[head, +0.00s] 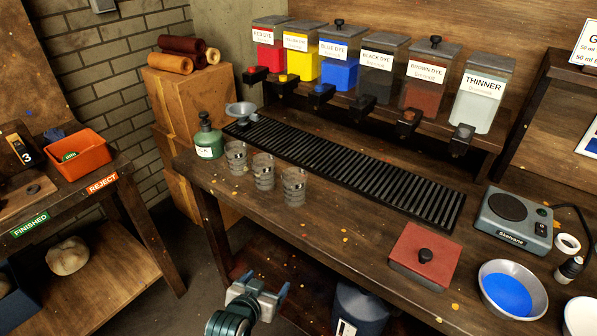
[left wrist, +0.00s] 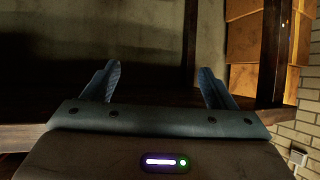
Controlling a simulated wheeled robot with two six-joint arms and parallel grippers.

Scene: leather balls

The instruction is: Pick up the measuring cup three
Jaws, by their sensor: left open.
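Three clear glass measuring cups stand upright in a row on the workbench in the head view: a left one (head: 236,157), a middle one (head: 263,171) and a right one (head: 294,187). I can read no numbers on them. My left gripper (head: 264,283) is open and empty, low in front of the bench's front edge and below the cups. Its two spread fingers also show in the left wrist view (left wrist: 159,75), with nothing between them and no cup in sight. My right gripper is in neither view.
A green bottle (head: 208,138) stands left of the cups, and a black slatted drip tray (head: 350,168) lies behind them. Dye dispensers line the back. A red lidded box (head: 425,254) and a scale (head: 512,222) are to the right. Bare bench top (head: 335,232) lies right of the cups.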

